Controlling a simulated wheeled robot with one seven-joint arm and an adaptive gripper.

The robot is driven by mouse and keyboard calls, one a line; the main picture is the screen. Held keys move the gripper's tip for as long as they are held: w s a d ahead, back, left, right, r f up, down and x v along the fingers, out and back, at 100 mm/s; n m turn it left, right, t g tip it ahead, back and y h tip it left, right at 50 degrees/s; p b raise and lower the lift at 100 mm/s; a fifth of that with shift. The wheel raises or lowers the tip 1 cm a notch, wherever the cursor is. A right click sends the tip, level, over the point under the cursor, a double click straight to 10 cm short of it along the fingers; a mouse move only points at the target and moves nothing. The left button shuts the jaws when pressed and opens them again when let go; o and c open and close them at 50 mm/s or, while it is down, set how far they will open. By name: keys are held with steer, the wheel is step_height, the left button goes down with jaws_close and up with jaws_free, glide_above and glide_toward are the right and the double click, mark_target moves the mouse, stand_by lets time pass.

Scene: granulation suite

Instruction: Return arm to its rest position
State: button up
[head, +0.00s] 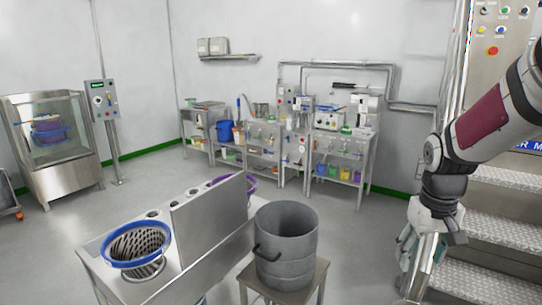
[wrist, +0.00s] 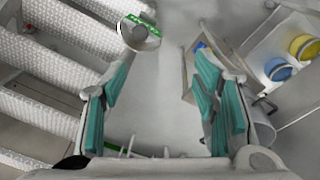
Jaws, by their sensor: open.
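My gripper (head: 412,245) hangs below my arm at the right of the head view, with its fingers pointing down. In the wrist view my gripper (wrist: 160,105) shows two teal-padded fingers standing wide apart. Nothing is between them, only the pale floor beyond. The gripper is in front of the metal steps and holds nothing.
Metal steps (head: 500,225) rise at the right, close to my gripper, below a control panel (head: 497,30). A grey drum (head: 287,240) stands on a small stand, beside a steel bench (head: 190,262) with a blue-rimmed basket (head: 118,240). Equipment tables (head: 340,150) line the back. Open floor (head: 365,220) lies between.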

steer(key=s+a+r+t, duration=0.1)
steer(key=s+a+r, duration=0.2)
steer(key=s, duration=0.3)
steer(key=s+a+r+t, duration=0.1)
steer(key=s+a+r, duration=0.2)
steer(key=s+a, duration=0.2)
steer(key=s+a+r+t+y, duration=0.1)
steer(key=s+a+r, duration=0.3)
steer(key=s, duration=0.4)
steer(key=shift+s+a+n+t, duration=0.35)
steer(key=shift+n+t, duration=0.05)
steer(key=shift+r, duration=0.15)
